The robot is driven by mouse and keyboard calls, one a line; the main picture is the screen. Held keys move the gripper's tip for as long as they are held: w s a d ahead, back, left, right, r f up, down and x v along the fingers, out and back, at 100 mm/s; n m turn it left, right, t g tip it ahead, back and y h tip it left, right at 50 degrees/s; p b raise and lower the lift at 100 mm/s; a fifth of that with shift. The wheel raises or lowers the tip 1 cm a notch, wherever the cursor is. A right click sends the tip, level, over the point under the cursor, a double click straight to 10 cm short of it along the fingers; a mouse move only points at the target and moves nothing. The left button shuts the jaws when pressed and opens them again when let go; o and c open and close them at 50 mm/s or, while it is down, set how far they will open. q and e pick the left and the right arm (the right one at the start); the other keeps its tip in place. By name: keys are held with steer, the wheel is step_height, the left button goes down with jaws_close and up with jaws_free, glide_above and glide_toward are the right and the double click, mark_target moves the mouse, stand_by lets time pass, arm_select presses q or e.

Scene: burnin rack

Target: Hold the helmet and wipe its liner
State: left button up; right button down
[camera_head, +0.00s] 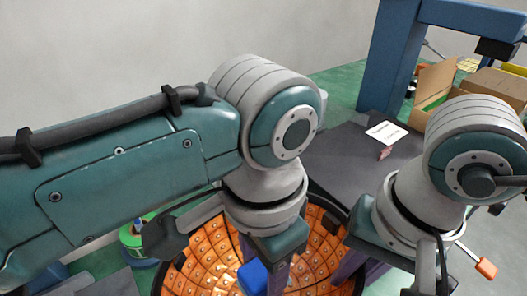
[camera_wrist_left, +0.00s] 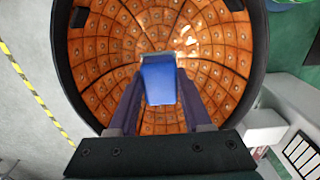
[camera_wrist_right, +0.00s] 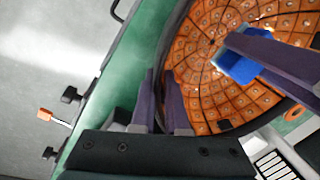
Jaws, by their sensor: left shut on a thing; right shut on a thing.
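The helmet (camera_head: 190,268) lies with its open side toward me, an orange tiled liner inside a black rim; its liner fills much of the left wrist view (camera_wrist_left: 105,62) and shows in the right wrist view (camera_wrist_right: 205,75). My left gripper (camera_wrist_left: 160,95) is shut on a blue block-shaped wiper (camera_wrist_left: 158,82) inside the helmet's opening. The wiper also shows in the head view (camera_head: 252,277); whether it touches the liner is unclear. My right gripper (camera_wrist_right: 160,100) is shut on the helmet's rim at its right side; the pinched part is mostly hidden.
A dark grey surface (camera_head: 340,160) with a white label card (camera_head: 386,132) lies behind the helmet. A blue frame post (camera_head: 390,60) and cardboard box (camera_head: 435,85) stand back right. A green round item (camera_head: 133,237) sits left of the helmet. An orange knob (camera_head: 487,268) is front right.

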arm_select(q)
steer(key=shift+r, duration=4.15)
arm_select(e)
steer(key=c, duration=0.8)
jaws_free()
steer(key=shift+c, duration=0.2)
